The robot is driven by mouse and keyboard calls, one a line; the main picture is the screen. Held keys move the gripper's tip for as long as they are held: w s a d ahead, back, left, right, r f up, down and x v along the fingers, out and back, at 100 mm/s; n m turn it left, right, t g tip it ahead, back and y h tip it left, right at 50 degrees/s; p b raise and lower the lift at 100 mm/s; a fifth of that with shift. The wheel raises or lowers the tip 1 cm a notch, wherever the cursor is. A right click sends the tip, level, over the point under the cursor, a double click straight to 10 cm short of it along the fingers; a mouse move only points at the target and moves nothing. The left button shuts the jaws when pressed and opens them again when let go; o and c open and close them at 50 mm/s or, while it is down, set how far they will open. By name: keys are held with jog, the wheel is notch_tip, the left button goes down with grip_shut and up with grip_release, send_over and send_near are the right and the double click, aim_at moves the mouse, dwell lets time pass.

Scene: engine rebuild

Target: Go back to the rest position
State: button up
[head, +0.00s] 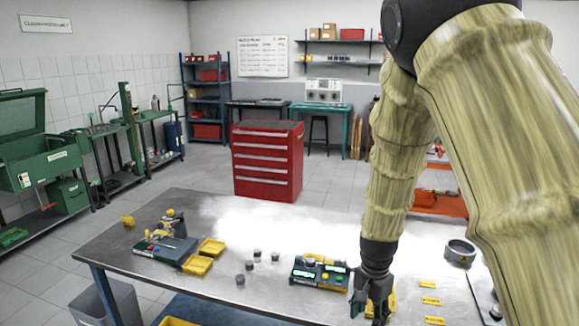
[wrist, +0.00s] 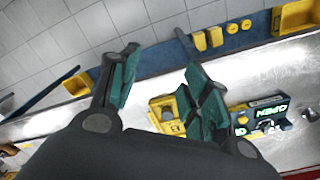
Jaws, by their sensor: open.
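My gripper (head: 370,306) hangs from the arm at the right of the head view, fingers down, over the right part of the metal workbench (head: 225,213). A dark device with green lit displays (head: 320,271) stands on the bench just left of my gripper. It also shows at the right of the wrist view (wrist: 262,115).
Several small dark cylinders (head: 257,255) stand mid-bench. Yellow bins (head: 212,247) and a fixture (head: 165,246) are at the left. A metal ring (head: 461,251) and yellow labels (head: 430,301) lie at the right. A red tool cabinet (head: 266,165) stands behind the bench.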

jog(key=s+d+f+n+b, duration=0.1)
jog(key=s+d+f+n, duration=0.1)
jog(key=s+f, duration=0.7)
jog(key=s+d+f+n+b, duration=0.15)
jog(key=s+f, duration=0.25)
jog(key=f, duration=0.9)
jog(key=s+f+n+b, duration=0.1)
jog(key=s+f+n, duration=0.2)
jog(key=s+f, duration=0.4)
jog(key=s+f+n+b, duration=0.2)
jog(key=s+f, duration=0.5)
jog(key=s, duration=0.9)
jog(key=shift+a+f+n+b, duration=0.2)
jog(key=shift+a+n+b, duration=0.15)
jog(key=shift+n, duration=0.4)
